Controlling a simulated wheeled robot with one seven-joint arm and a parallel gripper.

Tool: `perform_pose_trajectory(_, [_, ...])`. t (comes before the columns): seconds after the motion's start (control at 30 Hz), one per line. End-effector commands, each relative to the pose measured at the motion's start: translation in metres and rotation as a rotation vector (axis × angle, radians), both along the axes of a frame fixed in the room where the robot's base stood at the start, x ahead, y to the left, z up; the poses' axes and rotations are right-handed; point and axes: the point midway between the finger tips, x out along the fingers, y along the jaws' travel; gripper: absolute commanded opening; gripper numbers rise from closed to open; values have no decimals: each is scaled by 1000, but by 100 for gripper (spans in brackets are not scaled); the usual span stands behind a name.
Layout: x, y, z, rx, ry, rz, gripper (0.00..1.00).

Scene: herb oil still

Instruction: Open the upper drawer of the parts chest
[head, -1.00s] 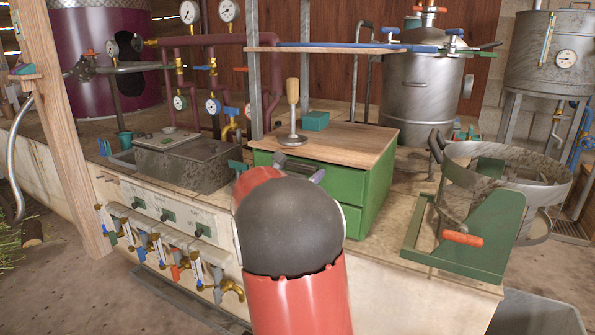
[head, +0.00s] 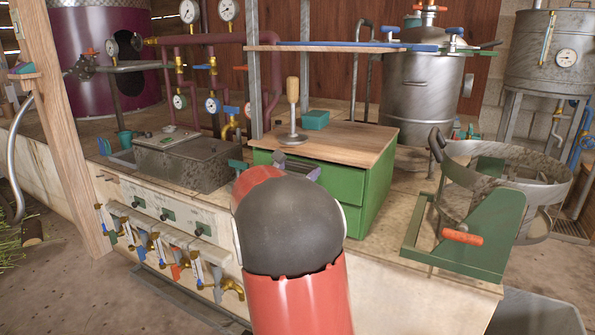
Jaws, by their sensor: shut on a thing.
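The parts chest (head: 375,195) is a green cabinet with a wooden top, standing on the bench in the middle of the head view. Its upper drawer (head: 337,177) is at the front, just under the top. A dark gap shows between the top and the drawer front, so the drawer looks slightly out. My gripper (head: 311,169) is at this drawer front, shut on its handle. My red and black arm hides the handle, most of the gripper and much of the lower front.
A green stand with a metal ring (head: 480,235) is to the right. Valves line the bench front.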

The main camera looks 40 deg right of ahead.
Motion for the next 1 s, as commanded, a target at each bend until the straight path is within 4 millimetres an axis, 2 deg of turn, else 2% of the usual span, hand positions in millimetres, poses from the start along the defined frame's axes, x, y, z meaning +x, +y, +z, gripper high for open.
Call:
perform_pose_trajectory(0.27, [-12, 30, -1, 0, -1, 2, 41])
perform_pose_trajectory(0.7, [-42, 104, 0, 0, -1, 3, 41])
perform_pose_trajectory(1.0, [-58, 141, 0, 0, 0, 2, 41])
